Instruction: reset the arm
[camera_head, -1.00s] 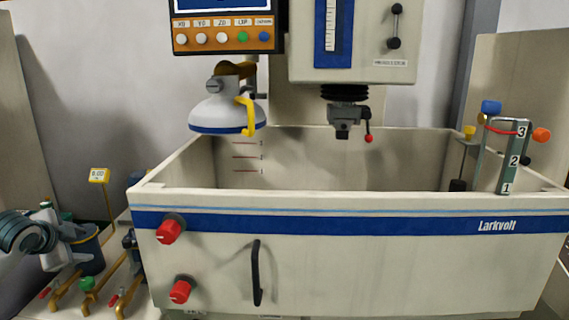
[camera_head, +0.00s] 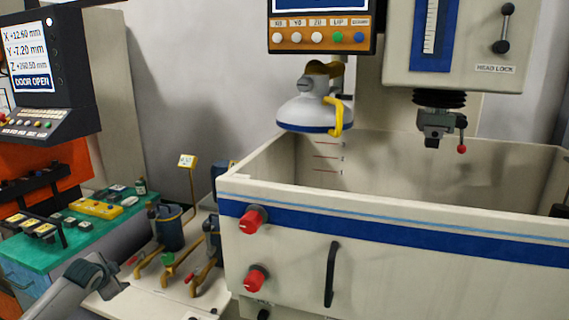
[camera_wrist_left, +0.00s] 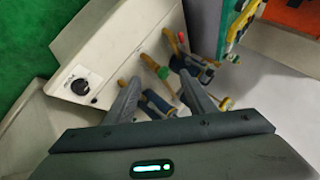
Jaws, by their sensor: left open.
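My left gripper (camera_head: 104,282) shows at the lower left of the head view, with its grey arm link coming in from the bottom edge. In the left wrist view, my left gripper (camera_wrist_left: 163,90) has its two dark fingers spread apart with nothing held between them. My right arm and gripper are not in view.
A white tank (camera_head: 400,270) with red knobs fills the right. Yellow pipes and valves (camera_head: 168,258) stand left of it. A green-topped bench (camera_head: 85,235) with small items and a control screen (camera_head: 28,55) reading DOOR OPEN are at the left.

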